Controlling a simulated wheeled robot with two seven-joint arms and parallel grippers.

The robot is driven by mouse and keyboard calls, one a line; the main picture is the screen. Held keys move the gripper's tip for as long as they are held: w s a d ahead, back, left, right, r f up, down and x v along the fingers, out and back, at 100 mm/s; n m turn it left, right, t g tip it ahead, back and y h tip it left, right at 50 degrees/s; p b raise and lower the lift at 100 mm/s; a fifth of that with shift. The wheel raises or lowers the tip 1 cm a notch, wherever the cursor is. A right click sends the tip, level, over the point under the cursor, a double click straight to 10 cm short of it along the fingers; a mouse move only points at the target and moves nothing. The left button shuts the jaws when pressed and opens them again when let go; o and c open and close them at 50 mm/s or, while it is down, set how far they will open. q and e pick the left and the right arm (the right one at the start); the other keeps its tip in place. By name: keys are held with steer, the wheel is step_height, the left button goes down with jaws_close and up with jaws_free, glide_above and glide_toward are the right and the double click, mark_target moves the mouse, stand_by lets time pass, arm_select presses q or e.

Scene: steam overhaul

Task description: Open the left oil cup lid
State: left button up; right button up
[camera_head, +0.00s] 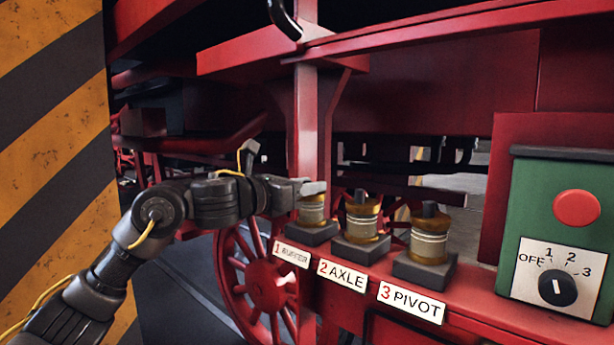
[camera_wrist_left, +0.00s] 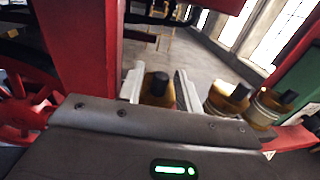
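The left oil cup (camera_head: 311,212) is an amber cup with a pale band on a dark block, behind the label "1 BUFFER". My left gripper (camera_head: 314,187) is at the top of this cup and hides its lid and knob in the head view. In the left wrist view the fingers (camera_wrist_left: 159,88) stand apart, one on each side of the cup's dark knob (camera_wrist_left: 160,83), with gaps visible. The lid looks closed. I cannot tell whether a finger touches it. My right gripper is not in view.
The middle cup (camera_head: 362,220) "2 AXLE" and the right cup (camera_head: 429,238) "3 PIVOT" stand close by on the red ledge. A green box (camera_head: 556,222) with a red button and dial is at right. A red upright post (camera_head: 305,120) rises behind the left cup.

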arm_select(q)
steer(key=shift+w+d, duration=0.1)
steer(key=shift+w, duration=0.05)
jaws_close()
steer(key=shift+r, duration=0.1)
steer(key=shift+w+r+g+y, duration=0.1)
steer(key=shift+r+g+y, duration=0.15)
steer(key=shift+g+y, duration=0.25)
steer(key=shift+w+d+r+g+y, duration=0.15)
steer(key=shift+d+r+g+y, duration=0.05)
steer(key=shift+r+g+y, duration=0.25)
steer(key=shift+w+d+r+n+g+y, duration=0.2)
steer(key=shift+w+g+y, duration=0.1)
steer(key=shift+g+y, duration=0.45)
steer(key=shift+w+d+r+n+g+y, duration=0.25)
steer(key=shift+g+y, duration=0.25)
steer(key=shift+g, duration=0.3)
